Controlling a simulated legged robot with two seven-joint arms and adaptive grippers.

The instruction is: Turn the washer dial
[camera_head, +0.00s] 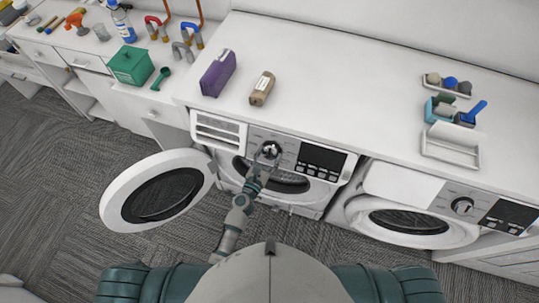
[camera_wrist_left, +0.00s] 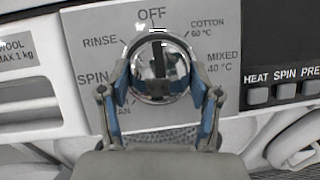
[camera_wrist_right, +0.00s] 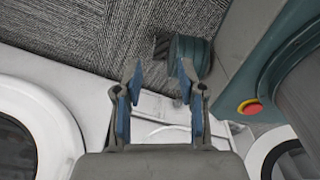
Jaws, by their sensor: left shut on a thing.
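The washer dial (camera_head: 270,150) is a round chrome knob on the front panel of the left washer (camera_head: 237,137), whose door stands open. In the left wrist view the dial (camera_wrist_left: 158,55) sits among printed labels, with OFF at the top, RINSE and SPIN at left, and COTTON and MIXED at right. My left gripper (camera_head: 268,160) is at the dial, its blue-padded fingers (camera_wrist_left: 160,84) shut on the knob's two sides. The dial's pointer mark is hard to read. My right gripper (camera_wrist_right: 154,88) is open and empty, away from the dial.
The open round door (camera_head: 200,163) swings out to the left. A second washer (camera_head: 400,215) stands at right. On the counter are a purple carton (camera_head: 218,73), a brown packet (camera_head: 262,89), a green box (camera_head: 130,66) and a white tray (camera_head: 450,154). Buttons (camera_wrist_left: 285,92) lie right of the dial.

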